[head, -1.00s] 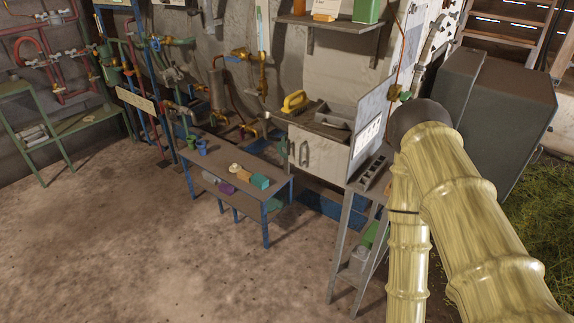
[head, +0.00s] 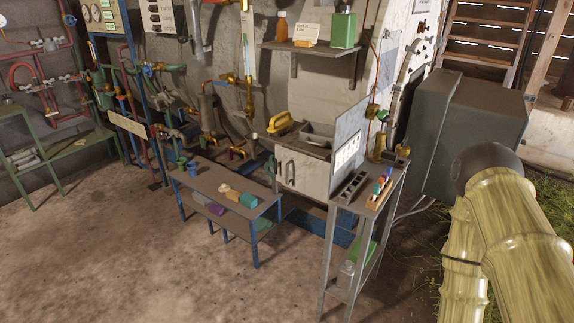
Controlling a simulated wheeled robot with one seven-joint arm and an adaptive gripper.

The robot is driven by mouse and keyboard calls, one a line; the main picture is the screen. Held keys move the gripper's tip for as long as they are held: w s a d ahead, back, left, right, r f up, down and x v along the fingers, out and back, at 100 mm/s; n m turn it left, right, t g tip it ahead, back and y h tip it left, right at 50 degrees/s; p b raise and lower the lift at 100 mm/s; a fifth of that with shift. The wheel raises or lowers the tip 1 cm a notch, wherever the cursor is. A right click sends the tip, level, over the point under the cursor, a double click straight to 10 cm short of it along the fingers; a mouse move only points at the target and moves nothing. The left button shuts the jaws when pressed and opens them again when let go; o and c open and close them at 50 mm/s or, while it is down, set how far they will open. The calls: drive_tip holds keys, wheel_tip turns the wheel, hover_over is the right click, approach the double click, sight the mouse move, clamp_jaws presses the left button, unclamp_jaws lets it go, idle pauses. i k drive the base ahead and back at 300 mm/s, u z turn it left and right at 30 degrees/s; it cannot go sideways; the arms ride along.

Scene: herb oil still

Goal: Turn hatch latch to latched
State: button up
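I cannot make out a hatch latch in the head view; nothing here can be surely told as the hatch or its latch. A large dark grey cabinet (head: 458,135) stands at the right behind my arm. A white cupboard (head: 302,174) with handles on its front stands under the sink at the back. My pale yellow arm fills the lower right of the view. My gripper is not in view.
A low blue-legged bench (head: 215,183) with small coloured blocks stands mid-floor. A tall grey stand (head: 345,203) with vials is closer, left of my arm. Pipes and valves line the back wall. The concrete floor (head: 130,260) at the left front is clear.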

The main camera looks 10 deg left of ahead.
sight(276, 164)
drive_tip(key=i, duration=0.6)
drive_tip(key=u, duration=1.5)
drive_tip(key=i, duration=0.5)
